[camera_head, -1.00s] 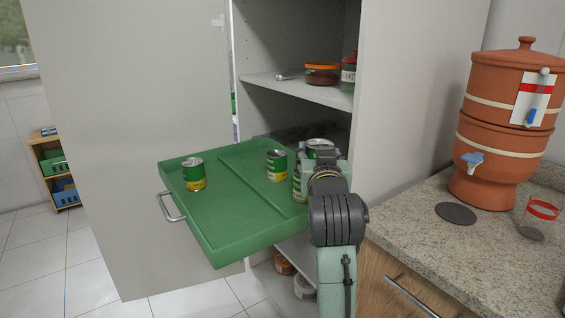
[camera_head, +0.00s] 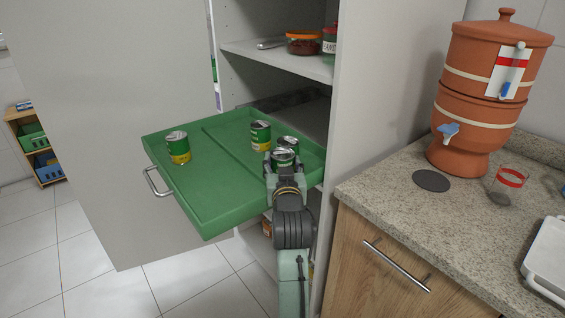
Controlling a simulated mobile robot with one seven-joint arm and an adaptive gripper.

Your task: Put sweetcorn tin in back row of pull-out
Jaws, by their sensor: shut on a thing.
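The green pull-out (camera_head: 203,211) is drawn out of the tall cabinet, with a low divider (camera_head: 238,165) along its middle. My gripper (camera_head: 284,160) is over its right near part, shut on a tin (camera_head: 284,157) whose grey lid shows between the fingers; its label is mostly hidden. Another tin (camera_head: 288,142) stands just behind it, partly covered, and I cannot tell whether they touch. A green and yellow tin (camera_head: 261,135) stands to their left, beside the divider. A similar tin (camera_head: 178,147) stands at the far left. I cannot read which label is sweetcorn.
The cabinet side panel (camera_head: 365,95) rises right of the pull-out. The granite counter (camera_head: 400,200) carries a clay water filter (camera_head: 489,95). The pull-out's left compartment has free room at the front.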

